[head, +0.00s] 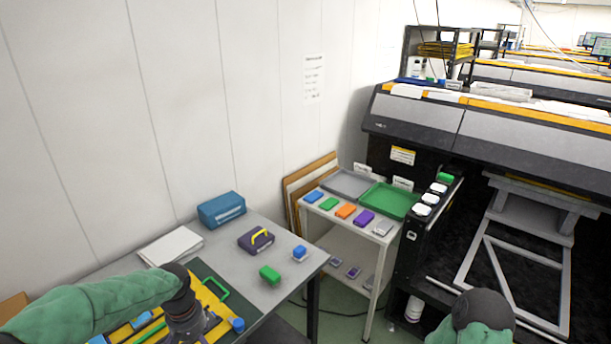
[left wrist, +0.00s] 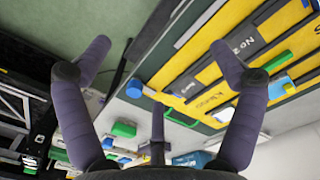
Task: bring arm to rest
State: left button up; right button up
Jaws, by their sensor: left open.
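My left arm, in a green sleeve, comes in from the left in the head view. My left gripper (head: 190,325) is over the yellow labelled board near the table's front, partly cut by the frame. In the left wrist view, my left gripper (left wrist: 160,58) has its purple-grey fingers spread wide, with nothing between them. The board (left wrist: 205,70) lies beyond the fingers there. My right arm (head: 480,312) shows only as a dark joint and green sleeve at the bottom right; its gripper is out of view.
A white side cart (head: 372,235) with trays and coloured blocks stands beyond. A large printer (head: 480,125) is at right.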

pick_arm(q)
jog(key=s+d+f+m+h, duration=0.1)
jog(key=s+d+f+h, duration=0.15)
jog(key=d+f, duration=0.5)
jog(key=s+d+f+m+h, duration=0.1)
jog(key=s+d+f, duration=0.25)
jog(key=f, duration=0.75)
jog(key=s+d+f, duration=0.5)
jog(key=s+f, duration=0.4)
jog(key=s, duration=0.1)
jog(key=shift+s+d+f, duration=0.15)
jog(key=shift+s+d, duration=0.25)
